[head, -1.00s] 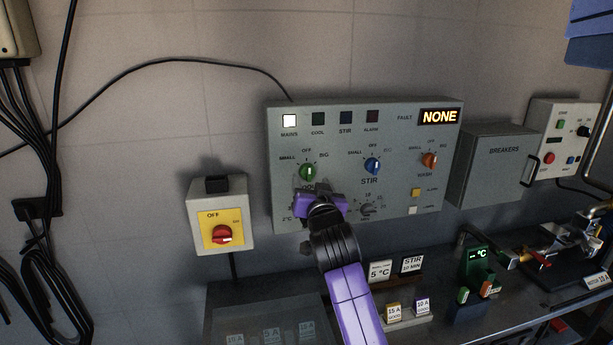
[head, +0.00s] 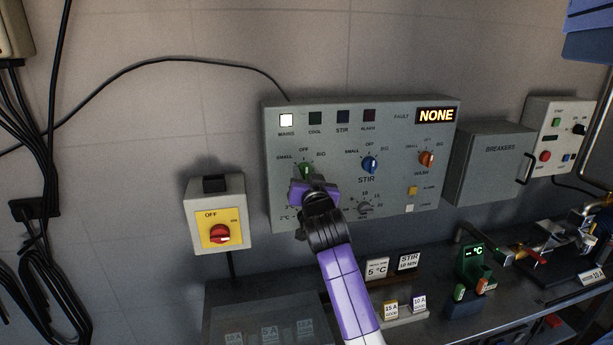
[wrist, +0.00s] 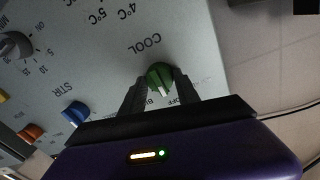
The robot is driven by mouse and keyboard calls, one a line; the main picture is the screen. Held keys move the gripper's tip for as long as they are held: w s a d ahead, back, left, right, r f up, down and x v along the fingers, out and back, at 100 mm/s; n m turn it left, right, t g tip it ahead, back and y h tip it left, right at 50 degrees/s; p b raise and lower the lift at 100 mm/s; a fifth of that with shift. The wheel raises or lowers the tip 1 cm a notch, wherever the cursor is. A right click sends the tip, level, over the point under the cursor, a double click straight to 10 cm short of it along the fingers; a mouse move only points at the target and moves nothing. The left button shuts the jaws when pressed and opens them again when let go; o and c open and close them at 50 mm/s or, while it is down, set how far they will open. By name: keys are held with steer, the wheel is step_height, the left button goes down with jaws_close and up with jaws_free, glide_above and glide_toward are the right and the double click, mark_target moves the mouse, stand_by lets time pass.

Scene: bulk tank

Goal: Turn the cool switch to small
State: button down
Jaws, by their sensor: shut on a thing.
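The green cool switch (head: 306,169) is on the grey control panel (head: 400,195), under the labels SMALL, OFF and BIG. In the wrist view the green knob (wrist: 158,73) sits between the two dark fingers of my gripper (wrist: 160,80), which is shut on it. Its pale pointer mark appears to face the OFF label. In the head view my purple and black gripper (head: 306,182) hides the knob's lower part and the COOL label. The cool lamp (head: 315,118) is dark.
The blue stir switch (head: 370,165) and orange wash switch (head: 427,159) are to the right. The white mains lamp (head: 286,120) is lit, and the fault display (head: 436,115) reads NONE. A red main switch (head: 220,234) is at the left. A bench with cards is below.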

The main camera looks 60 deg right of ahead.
steer(key=shift+n, duration=0.4)
steer(key=n+p, duration=0.1)
steer(key=n, duration=0.3)
steer(key=shift+n+p, duration=0.3)
steer(key=n+p, duration=0.2)
steer(key=n, duration=0.2)
steer(key=shift+f+n+t, duration=0.1)
steer(key=shift+n+t, duration=0.3)
steer(key=c, duration=0.9)
jaws_free()
